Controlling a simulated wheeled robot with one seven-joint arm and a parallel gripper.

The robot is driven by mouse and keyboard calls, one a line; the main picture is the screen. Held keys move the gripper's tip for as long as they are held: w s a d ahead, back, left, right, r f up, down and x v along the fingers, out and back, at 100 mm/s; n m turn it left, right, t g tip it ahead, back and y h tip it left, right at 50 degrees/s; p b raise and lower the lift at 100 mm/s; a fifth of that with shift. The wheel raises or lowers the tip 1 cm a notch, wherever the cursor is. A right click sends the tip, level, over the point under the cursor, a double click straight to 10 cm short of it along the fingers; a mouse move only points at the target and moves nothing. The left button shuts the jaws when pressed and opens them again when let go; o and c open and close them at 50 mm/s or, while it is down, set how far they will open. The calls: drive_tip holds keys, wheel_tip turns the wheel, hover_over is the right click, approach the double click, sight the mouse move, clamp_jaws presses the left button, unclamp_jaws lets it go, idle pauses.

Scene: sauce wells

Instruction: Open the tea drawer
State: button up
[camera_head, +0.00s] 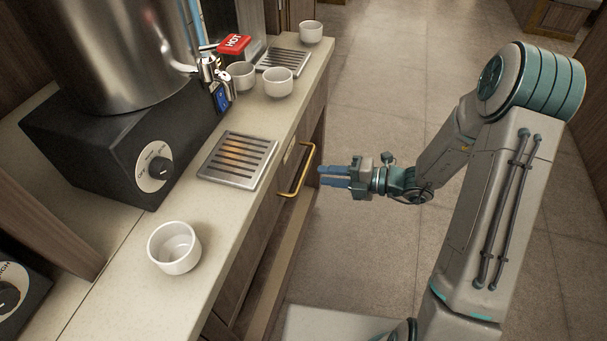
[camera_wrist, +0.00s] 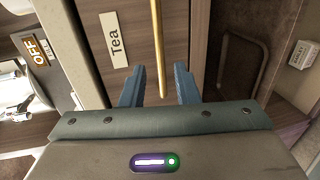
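The tea drawer (camera_wrist: 133,75) is the wooden front under the counter, with a white "Tea" label (camera_wrist: 114,40) in the wrist view. Its brass bar handle (camera_head: 303,170) stands out from the front in the head view. The handle (camera_wrist: 158,45) also shows in the wrist view, its end near the gap between my fingers. The drawer looks closed. My gripper (camera_head: 322,176) is to the right of the handle in the head view, pointing at it. Its blue fingers (camera_wrist: 160,86) are apart, one on either side of the handle's line, and hold nothing. Whether they overlap the handle in depth is unclear.
On the counter (camera_head: 115,262) stand a white cup (camera_head: 174,248), a drip grate (camera_head: 237,160), a dark-based steel urn (camera_head: 105,140) and more white cups (camera_head: 278,82) by a red HOT tap sign (camera_head: 233,44). The tiled floor (camera_head: 370,270) beside the counter is open.

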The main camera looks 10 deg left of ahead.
sight(304, 172)
drive_tip(key=x, duration=0.7)
drive_tip(key=shift+a+b, duration=0.1)
drive_tip(key=shift+b, duration=0.25)
clamp_jaws()
